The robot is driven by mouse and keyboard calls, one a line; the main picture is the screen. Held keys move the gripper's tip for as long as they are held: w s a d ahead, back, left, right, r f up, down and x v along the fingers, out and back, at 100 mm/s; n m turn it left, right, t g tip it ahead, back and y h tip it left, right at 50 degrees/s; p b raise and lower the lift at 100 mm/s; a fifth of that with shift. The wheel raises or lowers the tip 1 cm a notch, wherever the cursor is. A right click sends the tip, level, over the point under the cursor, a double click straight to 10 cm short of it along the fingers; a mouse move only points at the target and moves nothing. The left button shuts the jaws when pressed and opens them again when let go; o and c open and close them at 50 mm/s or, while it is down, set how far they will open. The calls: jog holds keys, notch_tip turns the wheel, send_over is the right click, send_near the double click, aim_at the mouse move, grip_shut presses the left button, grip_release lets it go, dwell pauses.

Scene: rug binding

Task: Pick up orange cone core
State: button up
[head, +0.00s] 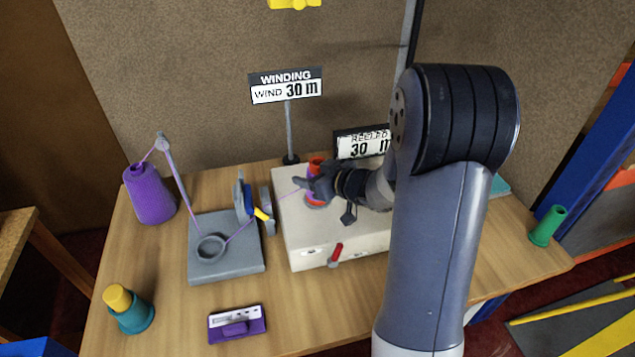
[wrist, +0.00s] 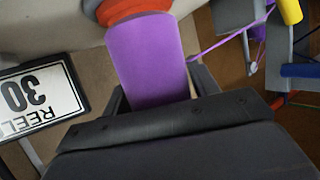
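The orange cone core (head: 315,204) stands upright on the cream winder box, with purple yarn wound around its middle. Its orange top and base show in the head view. In the wrist view an orange base (wrist: 125,9) shows above the purple winding, and its other end is hidden by my gripper. My gripper (head: 322,186) reaches in from the right at the winding's height. In the wrist view my gripper's fingers (wrist: 155,85) flank the winding, with no clear gap on either side. A purple strand runs from the winding toward the grey guide.
The cream winder box (head: 305,258) has a red lever (head: 335,254). Left of it are a grey stand (head: 226,270) and a purple cone (head: 149,195). A teal-and-yellow cone (head: 130,310), purple device (head: 237,323) and green cone (head: 546,226) stand around. Signs (head: 287,86) are behind.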

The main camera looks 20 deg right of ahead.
jog(key=c, duration=0.9)
jog(key=shift+r, duration=0.15)
